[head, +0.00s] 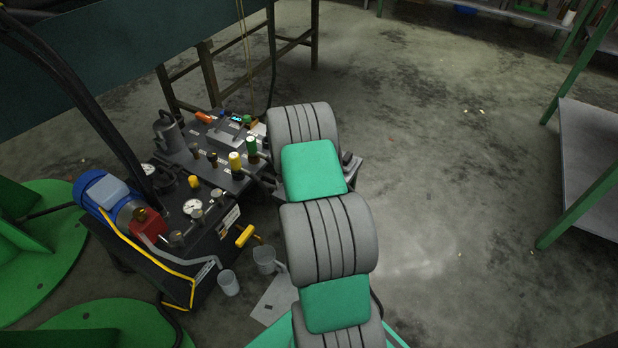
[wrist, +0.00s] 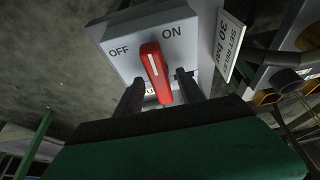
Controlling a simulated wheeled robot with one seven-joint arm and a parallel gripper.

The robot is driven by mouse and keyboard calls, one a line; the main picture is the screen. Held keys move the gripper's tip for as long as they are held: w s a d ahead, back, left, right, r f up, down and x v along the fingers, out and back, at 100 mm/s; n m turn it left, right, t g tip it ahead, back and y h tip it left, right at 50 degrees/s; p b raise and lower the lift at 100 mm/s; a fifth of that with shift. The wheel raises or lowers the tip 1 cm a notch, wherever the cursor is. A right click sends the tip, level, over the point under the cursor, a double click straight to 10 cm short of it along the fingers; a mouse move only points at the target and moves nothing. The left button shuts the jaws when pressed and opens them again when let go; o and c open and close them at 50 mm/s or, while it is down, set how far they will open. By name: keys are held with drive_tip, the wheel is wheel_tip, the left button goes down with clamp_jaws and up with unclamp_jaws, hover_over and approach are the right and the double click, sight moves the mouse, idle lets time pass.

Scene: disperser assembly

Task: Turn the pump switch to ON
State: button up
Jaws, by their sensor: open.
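The pump switch is a light grey plate (wrist: 125,65) marked OFF on the left and ON on the right. Its red handle (wrist: 155,72) has a white stripe, and its upper end points between the two words. My gripper (wrist: 160,92) is open, with one dark finger on each side of the handle. A gap shows between the handle and each finger, though depth contact is hard to judge. The lower part of the plate is partly hidden by the fingers. In the head view my arm hides the switch, and my gripper cannot be made out clearly.
A sign reading 30 bar (wrist: 230,45) is beside the plate, with yellow-rimmed openings to its right. In the head view, the pump unit has a blue motor (head: 103,190), a gauge (head: 192,207) and several coloured valves left of my arm. Open floor (head: 460,190) lies to the right.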

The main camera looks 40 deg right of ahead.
drive_tip(key=p+v, duration=0.2)
drive_tip(key=v, duration=0.5)
drive_tip(key=shift+s+a+r+p, duration=0.1)
drive_tip(key=shift+a+r+p, duration=0.05)
drive_tip(key=shift+r+p, duration=0.2)
drive_tip(key=shift+r, duration=0.1)
